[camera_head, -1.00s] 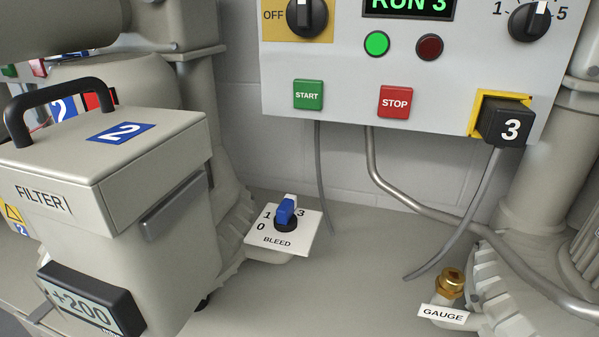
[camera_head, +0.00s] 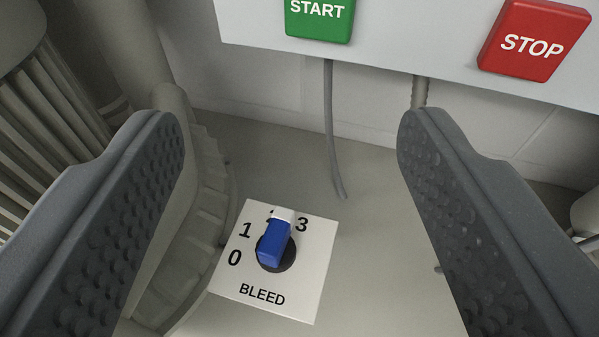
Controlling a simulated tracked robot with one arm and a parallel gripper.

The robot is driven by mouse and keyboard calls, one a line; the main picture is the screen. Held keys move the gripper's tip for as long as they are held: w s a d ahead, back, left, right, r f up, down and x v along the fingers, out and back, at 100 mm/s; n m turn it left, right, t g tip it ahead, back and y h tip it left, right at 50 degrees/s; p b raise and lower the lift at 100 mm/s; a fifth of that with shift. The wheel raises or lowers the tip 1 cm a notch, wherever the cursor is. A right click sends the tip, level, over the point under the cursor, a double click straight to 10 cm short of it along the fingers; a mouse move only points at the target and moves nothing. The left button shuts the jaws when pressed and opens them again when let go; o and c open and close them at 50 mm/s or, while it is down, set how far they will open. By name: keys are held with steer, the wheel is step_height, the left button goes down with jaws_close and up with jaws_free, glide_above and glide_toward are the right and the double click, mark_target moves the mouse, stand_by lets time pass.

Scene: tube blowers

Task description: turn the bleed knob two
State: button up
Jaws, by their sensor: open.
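The bleed knob (camera_head: 274,242) is a blue handle with a white tip on a dark round base. It stands on a white plate (camera_head: 315,262) marked BLEED, with 0, 1 and 3 readable around it. The white tip points up at a mark between 1 and 3, which it mostly covers. My gripper (camera_head: 290,125) is open and empty, with one dark, studded finger at each side of the view. The knob shows between the fingers, low and left of centre, and neither finger touches it.
A green START button (camera_head: 319,18) and a red STOP button (camera_head: 533,38) sit on the panel above. A grey cable (camera_head: 329,130) hangs behind the knob. A ribbed grey housing (camera_head: 190,225) stands close left of the plate. The surface right of the plate is clear.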

steer(key=w+a+n+p, duration=0.1)
steer(key=w+p, duration=0.1)
steer(key=n+g+y+p, duration=0.4)
steer(key=n+g+p, duration=0.9)
steer(key=g, duration=0.1)
glide_above(283, 233)
steer(key=s+d, duration=0.1)
steer(key=d, duration=0.2)
step_height(283, 233, down, 6)
steer(key=shift+p+x, duration=0.85)
steer(key=shift+x, duration=3.1)
